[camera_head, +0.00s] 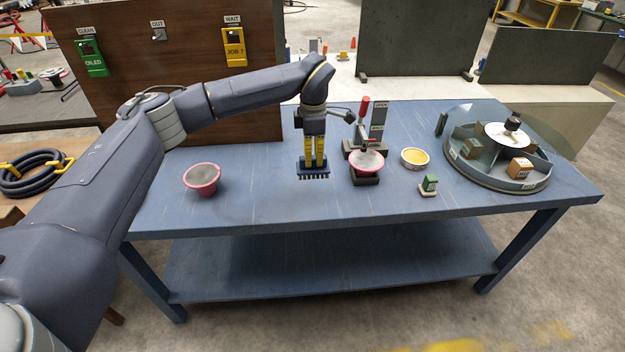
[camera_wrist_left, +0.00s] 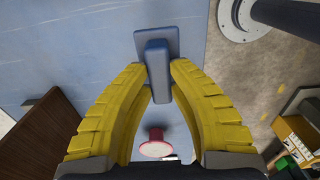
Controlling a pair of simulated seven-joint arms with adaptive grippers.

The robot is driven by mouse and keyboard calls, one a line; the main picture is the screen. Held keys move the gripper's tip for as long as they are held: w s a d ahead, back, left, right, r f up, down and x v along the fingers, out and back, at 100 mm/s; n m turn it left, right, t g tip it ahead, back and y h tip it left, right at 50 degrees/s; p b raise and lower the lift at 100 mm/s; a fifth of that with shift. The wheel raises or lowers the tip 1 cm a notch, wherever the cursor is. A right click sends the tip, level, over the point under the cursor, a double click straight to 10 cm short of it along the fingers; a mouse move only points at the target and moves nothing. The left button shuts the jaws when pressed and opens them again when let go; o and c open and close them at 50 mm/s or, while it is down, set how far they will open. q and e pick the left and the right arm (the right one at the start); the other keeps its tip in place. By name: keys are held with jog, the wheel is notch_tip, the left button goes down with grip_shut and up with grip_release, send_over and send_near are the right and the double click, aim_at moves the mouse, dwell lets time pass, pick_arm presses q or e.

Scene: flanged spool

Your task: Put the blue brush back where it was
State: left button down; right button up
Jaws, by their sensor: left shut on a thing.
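The blue brush (camera_head: 313,171) hangs bristles down from my left gripper (camera_head: 314,158), close above the blue table; whether the bristles touch the top I cannot tell. In the left wrist view the yellow fingers of the left gripper (camera_wrist_left: 160,88) are shut on the handle of the brush (camera_wrist_left: 157,45), whose flat back faces the camera. My right gripper is not in view.
A red-handled tool (camera_head: 364,108) stands in a dark holder behind the right bowl. A brown board (camera_head: 180,60) with tags stands behind. The table's front left is clear.

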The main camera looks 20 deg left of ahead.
aim_at(313, 157)
pick_arm(q)
jog(key=shift+f, duration=4.45)
jog(key=shift+f, duration=0.15)
jog(key=c, duration=1.3)
grip_release()
notch_tip(313, 157, up, 12)
jog(key=shift+r, duration=0.2)
